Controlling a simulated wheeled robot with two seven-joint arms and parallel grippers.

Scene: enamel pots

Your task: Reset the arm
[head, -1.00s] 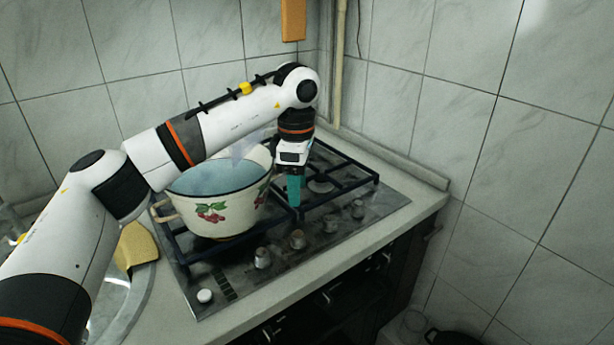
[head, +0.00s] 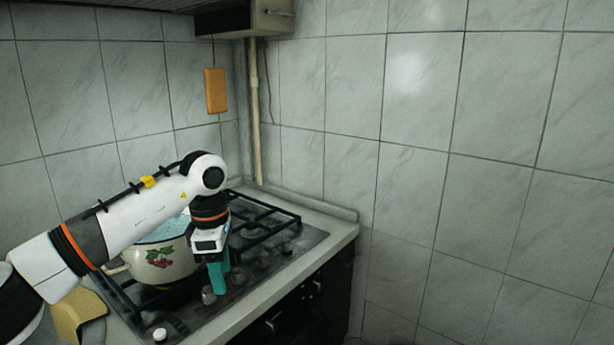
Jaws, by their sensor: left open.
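My left arm comes in from the left and reaches over the stove. My left gripper (head: 218,277), with teal fingers, points down and is open and empty. It is in front of and to the right of the enamel pot, above the stove's knob side. The pot (head: 158,264) is cream with a cherry print and a light blue inside. It stands upright on the stove grate, partly hidden by my arm and gripper. My right gripper is not in view.
The gas stove (head: 190,318) has a black grate (head: 262,216) and several knobs along its front. A yellow cloth (head: 76,312) lies at the left. Tiled walls close off the back and right. An orange board (head: 215,90) hangs on the wall below a hood (head: 245,18).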

